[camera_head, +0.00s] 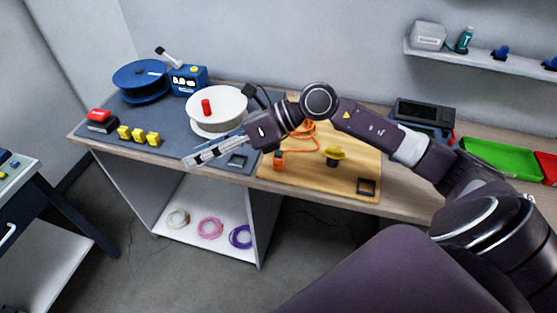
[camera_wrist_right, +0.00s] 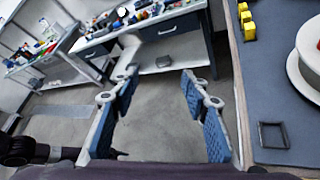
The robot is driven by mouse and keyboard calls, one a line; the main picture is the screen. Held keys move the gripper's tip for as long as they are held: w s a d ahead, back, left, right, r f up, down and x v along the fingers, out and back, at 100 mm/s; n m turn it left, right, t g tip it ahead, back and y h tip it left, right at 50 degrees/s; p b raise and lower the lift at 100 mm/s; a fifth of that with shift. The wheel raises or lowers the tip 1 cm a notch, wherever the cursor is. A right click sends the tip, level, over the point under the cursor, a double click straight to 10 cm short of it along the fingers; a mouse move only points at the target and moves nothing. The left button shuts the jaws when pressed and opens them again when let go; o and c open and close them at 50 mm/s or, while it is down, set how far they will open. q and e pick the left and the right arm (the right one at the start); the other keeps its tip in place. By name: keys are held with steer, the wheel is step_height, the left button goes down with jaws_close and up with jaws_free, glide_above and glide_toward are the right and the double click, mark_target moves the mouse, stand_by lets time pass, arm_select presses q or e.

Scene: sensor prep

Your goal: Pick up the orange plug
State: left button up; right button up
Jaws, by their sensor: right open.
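The orange plug (camera_head: 279,161) appears to be the small orange-and-black block near the front left of the wooden board (camera_head: 310,184). An orange cable (camera_head: 304,136) lies coiled behind it, partly hidden by my right arm. My right gripper (camera_head: 187,163) reaches left past the plug, over the front edge of the grey mat, apart from the plug. In the right wrist view, its blue-padded fingers (camera_wrist_right: 160,76) are spread, with only floor and distant furniture between them. The plug does not show in that view. My left gripper is not in view.
A white round stand (camera_head: 216,117) with a red cylinder, a blue spool (camera_head: 140,80) and several yellow blocks (camera_head: 138,134) are on the grey mat. A yellow part (camera_head: 334,154) and a black square frame (camera_head: 367,187) are right of the plug. A green tray (camera_head: 500,158) stands far right.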

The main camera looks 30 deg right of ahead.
steer(key=d+f+n+g+h, duration=0.1)
steer(key=d+f+h, duration=0.35)
steer(key=d, duration=0.65)
steer(key=g+h, duration=0.1)
steer(key=h, duration=0.4)
glide_above(280, 152)
steer(key=s+d, duration=0.1)
steer(key=f, duration=0.1)
steer(key=p+x, duration=0.1)
steer(key=x, duration=0.1)
steer(key=p+x, duration=0.1)
steer(key=x, duration=0.1)
steer(key=s+p+x, duration=0.1)
steer(key=x, duration=0.1)
steer(key=shift+d+f, duration=0.1)
steer(key=shift+f, duration=0.2)
steer(key=shift+w+f, duration=0.2)
steer(key=shift+f, duration=0.45)
steer(key=shift+y, duration=0.25)
jaws_close()
